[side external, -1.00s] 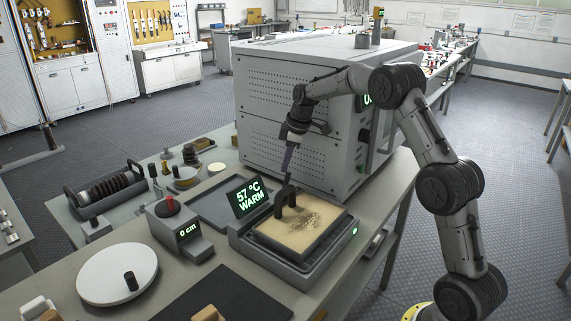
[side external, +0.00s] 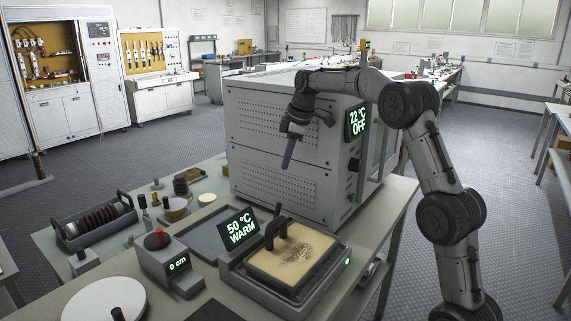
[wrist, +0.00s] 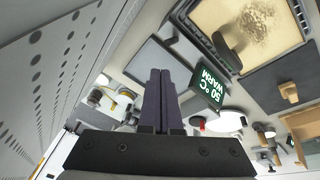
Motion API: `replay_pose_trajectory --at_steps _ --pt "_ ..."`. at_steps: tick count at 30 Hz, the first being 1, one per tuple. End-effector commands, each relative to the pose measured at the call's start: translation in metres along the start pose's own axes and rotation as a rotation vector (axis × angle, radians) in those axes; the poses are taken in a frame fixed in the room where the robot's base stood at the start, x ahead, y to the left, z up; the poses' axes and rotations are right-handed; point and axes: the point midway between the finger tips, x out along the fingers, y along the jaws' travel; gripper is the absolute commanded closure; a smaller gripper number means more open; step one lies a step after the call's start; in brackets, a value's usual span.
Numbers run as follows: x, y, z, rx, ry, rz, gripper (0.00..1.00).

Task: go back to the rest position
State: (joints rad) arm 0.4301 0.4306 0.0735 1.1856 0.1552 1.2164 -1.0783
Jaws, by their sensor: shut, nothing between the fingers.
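My gripper (side external: 288,155) hangs pointing down in front of the large grey oven's perforated side, above the warm plate and its display. Its purple-grey fingers are together and hold nothing. In the wrist view the closed fingers (wrist: 160,98) stand in the middle, with the bench beyond them. The arm reaches in from the right with its elbow raised.
The grey oven (side external: 275,130) stands close behind my gripper; its display reads 22 °C OFF. Below are a sand-coloured plate (side external: 312,249) with dark upright handles and a display (side external: 238,231) reading 50 °C WARM. A 0 cm device (side external: 170,262) stands left. Air above the bench is open.

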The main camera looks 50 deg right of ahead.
Motion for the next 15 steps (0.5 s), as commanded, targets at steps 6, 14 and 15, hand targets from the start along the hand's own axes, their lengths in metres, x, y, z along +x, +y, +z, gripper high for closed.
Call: replay_pose_trajectory --at_steps 6,14,15 --pt "0.0 0.0 0.0 0.0 0.0 0.0 1.0" --pt "-0.019 -0.01 -0.016 -0.034 0.026 0.027 1.0" --pt "-0.034 -0.016 -0.023 -0.051 0.042 0.045 1.0"
